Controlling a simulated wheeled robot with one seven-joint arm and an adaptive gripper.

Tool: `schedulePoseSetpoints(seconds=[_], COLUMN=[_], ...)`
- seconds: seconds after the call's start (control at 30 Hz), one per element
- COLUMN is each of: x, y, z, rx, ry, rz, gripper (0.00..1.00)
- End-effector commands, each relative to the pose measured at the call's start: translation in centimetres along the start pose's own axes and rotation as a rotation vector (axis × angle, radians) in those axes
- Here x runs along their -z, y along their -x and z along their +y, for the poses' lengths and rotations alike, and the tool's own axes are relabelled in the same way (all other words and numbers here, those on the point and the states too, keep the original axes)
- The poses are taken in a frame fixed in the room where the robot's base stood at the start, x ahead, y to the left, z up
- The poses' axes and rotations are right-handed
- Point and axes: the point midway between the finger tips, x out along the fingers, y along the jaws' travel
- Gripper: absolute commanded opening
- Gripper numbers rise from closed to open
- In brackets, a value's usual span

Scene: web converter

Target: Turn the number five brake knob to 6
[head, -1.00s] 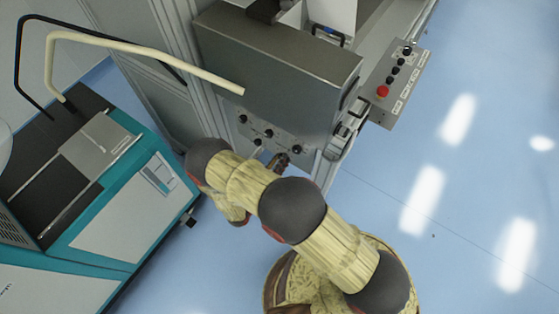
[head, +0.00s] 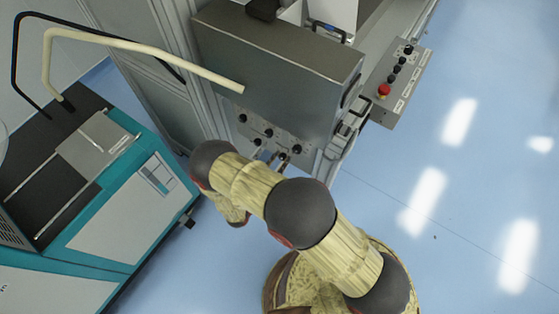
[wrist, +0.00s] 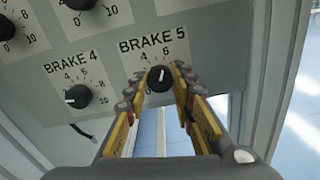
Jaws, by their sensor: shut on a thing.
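The Brake 5 knob (wrist: 159,79) is a round black knob with a white mark, below the label "BRAKE 5" on a grey panel. Its white mark points roughly up, towards the numbers 4 and 6; the exact reading is too small to tell. My gripper (wrist: 158,85) is shut on this knob, with one yellow-and-grey finger on each side of it. The fingers hide the right part of the dial. In the head view, my gripper (head: 277,160) is at the lower right of the knob panel, partly hidden by my arm.
The Brake 4 knob (wrist: 77,96) is close on the left, its mark pointing left. More knobs sit above. A grey box (head: 280,60) overhangs the panel. A button console (head: 398,85) with a red button is at right. A teal machine (head: 90,220) stands left. Floor at right is clear.

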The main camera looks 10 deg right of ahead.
Motion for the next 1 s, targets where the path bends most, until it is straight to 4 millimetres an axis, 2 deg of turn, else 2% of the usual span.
schedulePoseSetpoints(seconds=[0.53,0.57,0.87,1.0], x=[0.01,0.01,-0.01,-0.01], y=[0.0,0.0,0.0,0.0], z=[0.05,0.05,0.02,0.01], rx=[-0.001,-0.001,0.0,0.0], ry=[-0.023,-0.023,-0.022,-0.022], rz=[0.0,0.0,0.0,0.0], gripper=[0.0,0.26,0.43,0.43])
